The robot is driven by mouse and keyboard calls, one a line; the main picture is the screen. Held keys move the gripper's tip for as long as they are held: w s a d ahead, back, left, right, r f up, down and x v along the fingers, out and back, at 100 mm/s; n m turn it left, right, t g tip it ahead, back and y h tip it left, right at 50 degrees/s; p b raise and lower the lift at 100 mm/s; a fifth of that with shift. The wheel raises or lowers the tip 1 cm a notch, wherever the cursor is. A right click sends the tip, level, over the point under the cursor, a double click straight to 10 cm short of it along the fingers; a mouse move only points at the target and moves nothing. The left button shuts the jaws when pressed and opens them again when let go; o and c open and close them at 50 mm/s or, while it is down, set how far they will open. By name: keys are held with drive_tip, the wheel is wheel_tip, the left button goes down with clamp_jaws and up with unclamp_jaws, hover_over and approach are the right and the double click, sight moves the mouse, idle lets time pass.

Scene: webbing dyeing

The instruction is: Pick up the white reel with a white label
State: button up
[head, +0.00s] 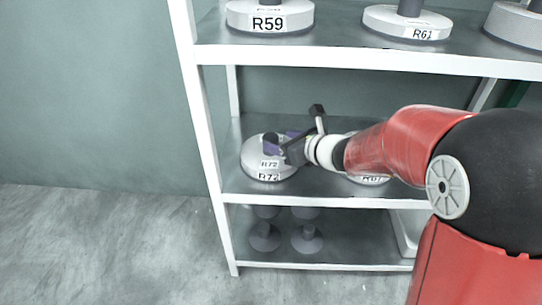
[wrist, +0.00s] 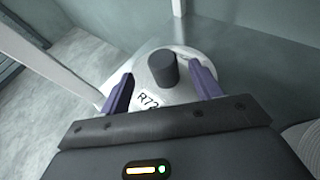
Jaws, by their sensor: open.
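A white reel (head: 258,165) with white labels reading R72 stands on the middle shelf at its left end. In the wrist view the same reel (wrist: 181,97) shows a white top, a dark grey post (wrist: 163,68) and part of its R72 label (wrist: 149,101). My gripper (head: 285,143) reaches in from the right over this reel. In the wrist view its purple fingers (wrist: 163,91) are open, one on each side of the post and apart from it. Nothing is held. My gripper hides part of the reel's top in the head view.
Another reel, R67 (head: 370,181), stands right of it, partly behind my arm. Reels R59 (head: 268,20) and R61 (head: 408,24) stand on the upper shelf (head: 350,57) above. Grey spools (head: 308,237) stand on the lower shelf. A white shelf post (head: 203,125) is close on the left.

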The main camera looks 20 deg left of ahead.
sight(273, 138)
drive_tip(key=x, duration=0.6)
drive_tip(key=shift+w+d, duration=0.1)
clamp_jaws()
drive_tip(key=shift+r, duration=0.1)
